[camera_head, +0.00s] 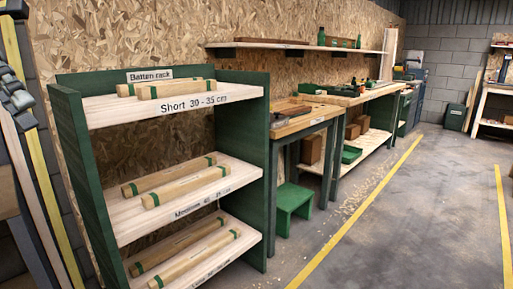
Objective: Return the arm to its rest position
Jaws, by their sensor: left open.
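My left gripper (20,104) shows as a dark, segmented shape at the far left edge of the head view, partly cut off by the frame. It is open, and nothing shows held in it. It is to the left of the green-sided batten rack (68,150), apart from it in the picture. My right gripper is not in view. The rack has three pale shelves, each bearing two wooden battens with green bands. The top pair (175,90) lies on the shelf labelled Short 30 - 35 cm.
A workbench (310,122) runs along the chipboard wall beyond the rack, below a wall shelf (290,46). A green step stool (293,198) stands in front of it. Wood chips lie on the floor. Yellow lines (360,222) mark clear grey floor at right.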

